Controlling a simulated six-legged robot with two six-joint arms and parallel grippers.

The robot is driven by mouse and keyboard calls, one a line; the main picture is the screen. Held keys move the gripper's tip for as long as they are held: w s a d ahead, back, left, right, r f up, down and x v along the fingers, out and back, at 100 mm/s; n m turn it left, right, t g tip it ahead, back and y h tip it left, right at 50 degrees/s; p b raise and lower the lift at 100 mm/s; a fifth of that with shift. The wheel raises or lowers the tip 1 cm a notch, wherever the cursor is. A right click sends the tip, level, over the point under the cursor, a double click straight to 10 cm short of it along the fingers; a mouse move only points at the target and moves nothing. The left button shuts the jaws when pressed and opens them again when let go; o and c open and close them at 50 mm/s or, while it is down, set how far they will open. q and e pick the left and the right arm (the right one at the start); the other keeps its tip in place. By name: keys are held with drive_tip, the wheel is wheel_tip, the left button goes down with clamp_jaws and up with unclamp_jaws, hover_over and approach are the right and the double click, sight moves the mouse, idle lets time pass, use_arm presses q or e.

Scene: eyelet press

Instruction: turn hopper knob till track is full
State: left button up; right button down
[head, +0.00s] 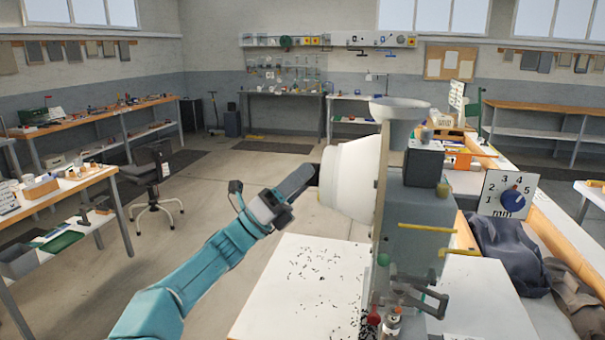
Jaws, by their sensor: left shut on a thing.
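My left gripper (312,174) reaches in from the left and is shut at the side of the white hopper drum (350,180) on the eyelet press. The hopper knob between its fingers is largely hidden, so its angle cannot be told. The grey press body (412,225) stands behind an upright plate. The track cannot be made out clearly, nor how full it is. My right gripper is not in view.
Small dark bits are scattered on the white bench top (305,280) below the drum. A numbered dial (512,199) with a blue knob stands at the right. Dark cloth (508,250) lies beside the press. A stool (155,180) stands on the open floor at left.

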use_arm(q)
drive_tip(key=shift+f+m+g, duration=0.2)
drive_tip(key=shift+m+g, duration=0.2)
drive_tip(key=shift+m, duration=0.1)
drive_tip(key=o, duration=1.1)
drive_tip(key=shift+r, duration=0.1)
drive_tip(key=shift+c, duration=0.2)
drive_tip(key=b+v, duration=0.5)
drive_tip(key=v, duration=1.1)
drive_tip(key=shift+f, duration=0.35)
drive_tip(key=shift+w, duration=0.1)
